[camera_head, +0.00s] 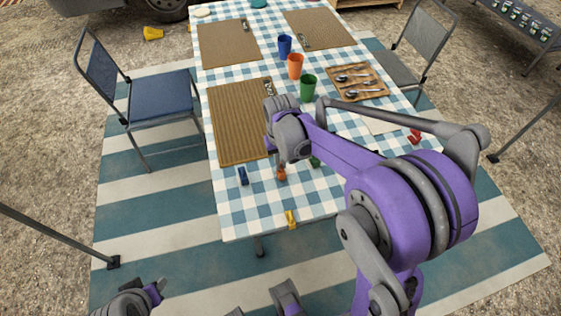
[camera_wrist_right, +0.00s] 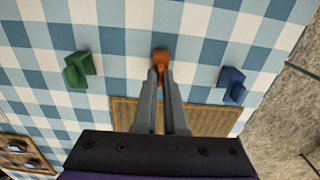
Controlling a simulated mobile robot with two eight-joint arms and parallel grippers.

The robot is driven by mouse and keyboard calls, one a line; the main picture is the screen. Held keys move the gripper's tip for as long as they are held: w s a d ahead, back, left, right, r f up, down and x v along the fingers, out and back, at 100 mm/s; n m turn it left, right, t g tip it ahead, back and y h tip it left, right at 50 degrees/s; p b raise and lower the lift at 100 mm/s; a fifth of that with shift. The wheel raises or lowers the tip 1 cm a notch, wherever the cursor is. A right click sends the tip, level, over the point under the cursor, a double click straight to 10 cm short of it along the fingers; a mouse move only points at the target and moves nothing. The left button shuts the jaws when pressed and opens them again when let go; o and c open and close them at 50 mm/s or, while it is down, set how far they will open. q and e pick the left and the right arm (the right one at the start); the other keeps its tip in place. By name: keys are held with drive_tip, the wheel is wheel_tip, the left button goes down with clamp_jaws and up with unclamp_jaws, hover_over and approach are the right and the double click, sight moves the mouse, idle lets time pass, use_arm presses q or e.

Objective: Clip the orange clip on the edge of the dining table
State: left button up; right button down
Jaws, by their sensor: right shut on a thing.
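The orange clip (camera_wrist_right: 161,56) is between the fingertips of my right gripper (camera_wrist_right: 161,75) in the right wrist view. In the head view the orange clip (camera_head: 281,174) shows just below my right gripper, over the checked cloth of the dining table (camera_head: 250,200). My right gripper is shut on it. A yellow clip (camera_head: 291,219) sits on the near edge of the table. A blue clip (camera_head: 243,176) and a green clip (camera_head: 315,162) stand on the cloth on either side of the orange one. A red clip (camera_head: 414,136) is at the right edge. My left gripper (camera_head: 155,290) is low at the left, its jaws unclear.
A woven placemat (camera_head: 238,125) lies left of my right arm. Blue (camera_head: 285,46), orange (camera_head: 295,66) and green (camera_head: 308,87) cups and a cutlery tray (camera_head: 357,82) stand farther back. Chairs flank the table. The cloth between the clips and the near edge is mostly clear.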

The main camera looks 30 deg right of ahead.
drive_tip(key=shift+r+p, duration=1.65)
drive_tip(key=shift+r, duration=0.8)
